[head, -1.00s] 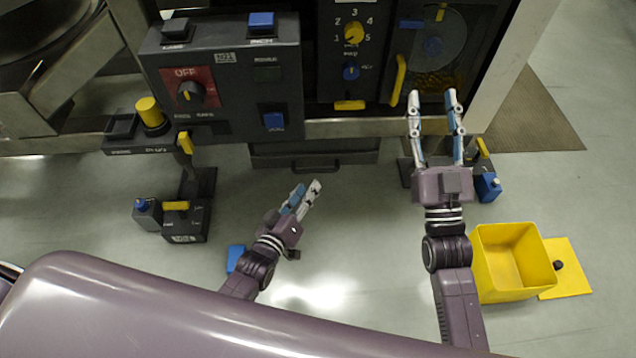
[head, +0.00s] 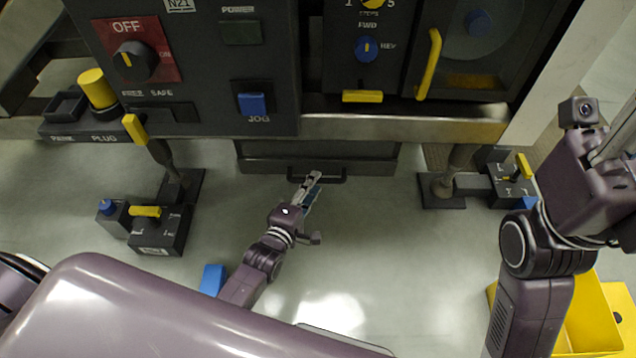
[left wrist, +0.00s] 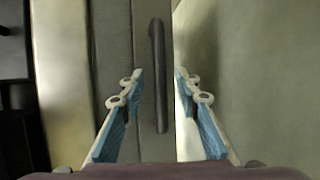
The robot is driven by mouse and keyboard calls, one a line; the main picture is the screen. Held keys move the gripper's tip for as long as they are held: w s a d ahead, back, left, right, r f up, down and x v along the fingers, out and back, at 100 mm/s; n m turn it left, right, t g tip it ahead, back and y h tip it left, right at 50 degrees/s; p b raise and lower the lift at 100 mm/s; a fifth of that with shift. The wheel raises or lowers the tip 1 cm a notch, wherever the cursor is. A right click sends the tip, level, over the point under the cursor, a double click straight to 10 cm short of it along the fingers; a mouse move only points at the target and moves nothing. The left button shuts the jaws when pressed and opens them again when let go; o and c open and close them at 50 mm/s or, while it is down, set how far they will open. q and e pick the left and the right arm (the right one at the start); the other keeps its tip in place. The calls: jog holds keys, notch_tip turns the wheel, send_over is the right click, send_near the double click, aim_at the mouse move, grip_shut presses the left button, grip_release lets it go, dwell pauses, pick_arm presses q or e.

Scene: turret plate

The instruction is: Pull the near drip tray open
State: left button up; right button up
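The near drip tray (head: 370,167) is a dark grey drawer low under the machine, with a black bar handle (head: 333,180) on its front. The tray looks shut. In the left wrist view the handle (left wrist: 157,75) runs upright in the picture, between and ahead of the fingertips. My left gripper (head: 311,184) is at the handle in the head view, hiding part of it. In the left wrist view the left gripper (left wrist: 163,88) is open, with nothing held. Contact with the handle cannot be told. My right gripper (head: 622,135) is at the right edge, its fingers partly cut off.
The control panel (head: 200,60) with knobs and buttons overhangs above the tray. A switch box (head: 160,232) stands on the floor at left, another (head: 510,185) at right. A yellow bin (head: 590,320) is at lower right. The floor in front of the tray is mostly clear.

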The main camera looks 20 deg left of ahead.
pick_arm(q)
jog(key=shift+b+x, duration=0.5)
jog(key=shift+x, duration=0.95)
jog(key=shift+c, duration=0.2)
grip_shut()
